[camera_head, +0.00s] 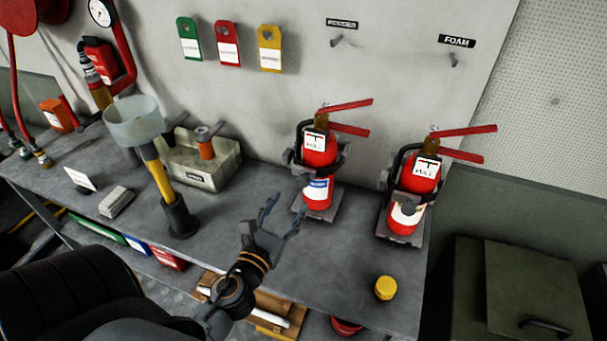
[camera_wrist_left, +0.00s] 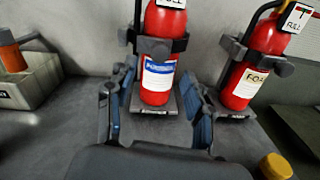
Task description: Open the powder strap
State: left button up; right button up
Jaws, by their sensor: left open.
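The powder extinguisher (camera_head: 317,190) is the left of two red extinguishers at the back of the bench. It stands upright in a dark bracket and has a blue-and-white label. Its dark strap (camera_wrist_left: 160,47) runs across the front of the cylinder above the label and looks closed. My left gripper (camera_head: 284,207) is open and empty, in front of and a little left of this extinguisher in the head view. In the left wrist view its fingers show at either side of the lower cylinder, apart from the strap. My right gripper is not in view.
The foam extinguisher (camera_head: 410,208) stands in its own bracket to the right. A yellow cap (camera_head: 386,288) lies near the bench's front edge. A funnel (camera_head: 134,121) on a yellow stem and a grey tray (camera_head: 196,161) stand left. Bare bench lies between gripper and cap.

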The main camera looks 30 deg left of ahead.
aim_at(301, 183)
pick_arm(q)
jog(key=w, duration=0.2)
jog(key=w+a+p, duration=0.1)
jog(key=w, duration=0.2)
jog(key=w+p, duration=0.1)
jog(key=w, duration=0.2)
jog(key=shift+a, duration=0.25)
jog(key=shift+w+a, duration=0.1)
jog(key=shift+w, duration=0.55)
grip_shut()
